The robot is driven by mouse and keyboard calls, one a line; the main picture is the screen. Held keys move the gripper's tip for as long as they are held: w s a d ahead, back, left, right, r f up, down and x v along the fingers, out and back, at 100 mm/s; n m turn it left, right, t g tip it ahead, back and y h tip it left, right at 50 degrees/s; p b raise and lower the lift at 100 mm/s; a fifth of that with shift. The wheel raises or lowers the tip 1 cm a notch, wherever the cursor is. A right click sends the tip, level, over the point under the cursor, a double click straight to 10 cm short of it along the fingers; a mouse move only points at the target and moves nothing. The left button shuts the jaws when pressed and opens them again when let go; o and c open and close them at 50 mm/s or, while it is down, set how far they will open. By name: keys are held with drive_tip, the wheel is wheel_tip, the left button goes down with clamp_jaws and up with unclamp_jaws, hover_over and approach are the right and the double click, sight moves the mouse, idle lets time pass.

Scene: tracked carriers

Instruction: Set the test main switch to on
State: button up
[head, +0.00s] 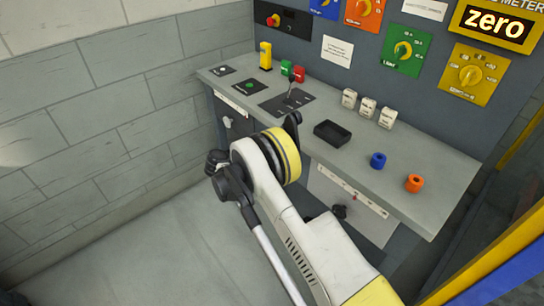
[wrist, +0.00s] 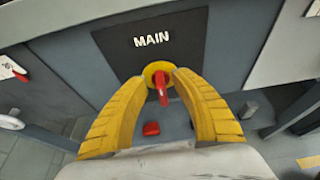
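The main switch (wrist: 162,88) shows in the wrist view, below the white word MAIN on a dark panel (wrist: 112,52). It has a yellow round base and a red handle that points mostly down in the picture. My gripper (wrist: 160,82) is open, with one yellow finger on each side of the switch. The fingertips are close to the yellow base; I cannot tell whether they touch it. In the head view my arm blocks the bench front there, and I cannot make out this switch.
A small red part (wrist: 151,129) sits below the switch. Above is a grey bench (head: 440,185) with a black tray (head: 332,133), a blue ring (head: 378,160) and an orange ring (head: 414,183). Floor on the left is clear.

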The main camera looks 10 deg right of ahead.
drive_tip(key=shift+w+d, duration=0.1)
clamp_jaws()
